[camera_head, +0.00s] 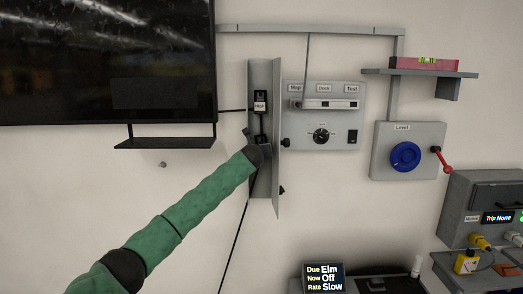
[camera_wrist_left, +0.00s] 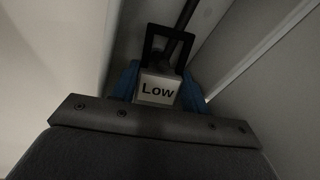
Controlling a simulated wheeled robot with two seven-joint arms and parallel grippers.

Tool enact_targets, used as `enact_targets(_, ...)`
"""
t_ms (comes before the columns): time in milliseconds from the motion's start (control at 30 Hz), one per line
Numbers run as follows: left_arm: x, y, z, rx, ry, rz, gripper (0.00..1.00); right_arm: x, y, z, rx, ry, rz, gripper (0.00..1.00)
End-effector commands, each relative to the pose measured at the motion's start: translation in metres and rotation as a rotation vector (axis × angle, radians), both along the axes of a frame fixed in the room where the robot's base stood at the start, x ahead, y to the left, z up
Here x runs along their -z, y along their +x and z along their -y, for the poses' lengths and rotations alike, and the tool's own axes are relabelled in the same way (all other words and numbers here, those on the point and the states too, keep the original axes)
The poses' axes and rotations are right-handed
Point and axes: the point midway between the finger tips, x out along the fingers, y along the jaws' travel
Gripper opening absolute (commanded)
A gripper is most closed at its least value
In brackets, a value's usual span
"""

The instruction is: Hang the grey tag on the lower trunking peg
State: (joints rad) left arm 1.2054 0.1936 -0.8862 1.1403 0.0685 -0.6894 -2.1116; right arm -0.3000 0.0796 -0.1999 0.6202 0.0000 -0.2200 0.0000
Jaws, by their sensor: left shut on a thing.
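My left gripper (camera_wrist_left: 160,88) has its blue fingers shut on a pale grey tag (camera_wrist_left: 157,92) marked "Low", which has a square black loop (camera_wrist_left: 153,45) above it. A dark rod (camera_wrist_left: 185,20) crosses at the loop; I cannot tell whether it passes through it. In the head view my left gripper (camera_head: 261,143) is inside the open grey trunking (camera_head: 264,75), largely hidden by its own wrist. A black and white piece (camera_head: 260,101) is in the trunking above it. The lower peg cannot be made out clearly. My right gripper is not in view.
The trunking's side wall (camera_head: 277,180) stands close right of my left gripper. A control panel (camera_head: 350,140) is beyond it, and a black screen (camera_head: 110,60) with a small shelf (camera_head: 165,143) is at left. A thin cable (camera_head: 235,235) runs below.

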Motion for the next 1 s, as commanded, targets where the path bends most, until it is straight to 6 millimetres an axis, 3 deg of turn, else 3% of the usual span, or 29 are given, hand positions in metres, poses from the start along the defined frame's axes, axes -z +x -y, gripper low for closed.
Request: enact_targets(1000, 0.010, 0.001, 0.001, 0.001, -0.001, 0.000, 0.22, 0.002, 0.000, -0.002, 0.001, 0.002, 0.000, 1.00)
